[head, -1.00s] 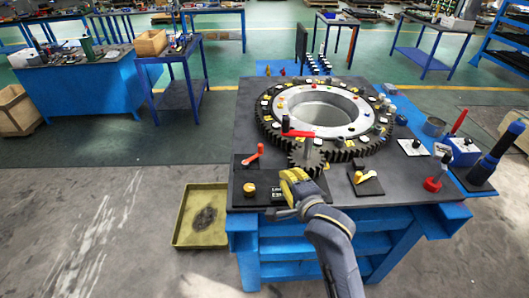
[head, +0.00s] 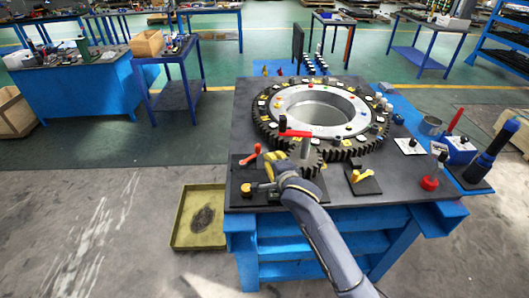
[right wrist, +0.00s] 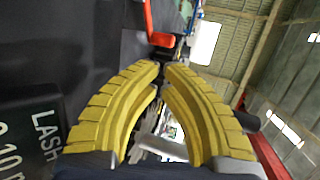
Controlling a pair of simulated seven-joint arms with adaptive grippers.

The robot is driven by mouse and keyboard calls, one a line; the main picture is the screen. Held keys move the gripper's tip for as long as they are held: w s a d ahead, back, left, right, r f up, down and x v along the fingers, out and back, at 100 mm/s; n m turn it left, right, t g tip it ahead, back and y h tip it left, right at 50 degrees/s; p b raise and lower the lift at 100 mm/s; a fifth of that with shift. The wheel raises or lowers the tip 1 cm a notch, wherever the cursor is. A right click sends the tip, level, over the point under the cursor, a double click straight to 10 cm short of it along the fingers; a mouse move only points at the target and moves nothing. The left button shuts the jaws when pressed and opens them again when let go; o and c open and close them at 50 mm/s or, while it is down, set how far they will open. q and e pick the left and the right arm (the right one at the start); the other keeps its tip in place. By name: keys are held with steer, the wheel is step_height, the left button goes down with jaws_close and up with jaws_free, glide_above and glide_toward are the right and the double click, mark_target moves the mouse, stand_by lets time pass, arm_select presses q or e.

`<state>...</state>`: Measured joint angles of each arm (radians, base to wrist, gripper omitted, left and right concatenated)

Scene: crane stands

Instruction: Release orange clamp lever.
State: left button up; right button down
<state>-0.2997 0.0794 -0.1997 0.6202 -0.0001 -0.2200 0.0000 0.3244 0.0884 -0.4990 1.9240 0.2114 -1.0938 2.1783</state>
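The orange clamp lever (head: 251,154) lies tilted on the dark plate at the table's front left. In the right wrist view an orange lever (right wrist: 155,25) stands just beyond my fingertips, with a dark pivot at its foot. My right gripper (head: 270,163) is low over the plate, close to the right of the lever's lower end. In the right wrist view its yellow fingers (right wrist: 163,68) curve together until the tips nearly meet. I see nothing held between them. Whether the tips touch the lever's foot, I cannot tell. My left gripper is not in view.
A red-handled crank (head: 296,133) rises from the small gear (head: 312,160) beside my right gripper. The large toothed ring (head: 265,130) lies behind. A brass knob (head: 246,188) is in front, and a yellow lever (head: 362,176) stands to the right. A labelled block (right wrist: 30,130) is near my fingers.

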steer(key=shift+x, duration=3.8)
steer(key=shift+w+d, duration=0.15)
steer(key=shift+d, duration=0.1)
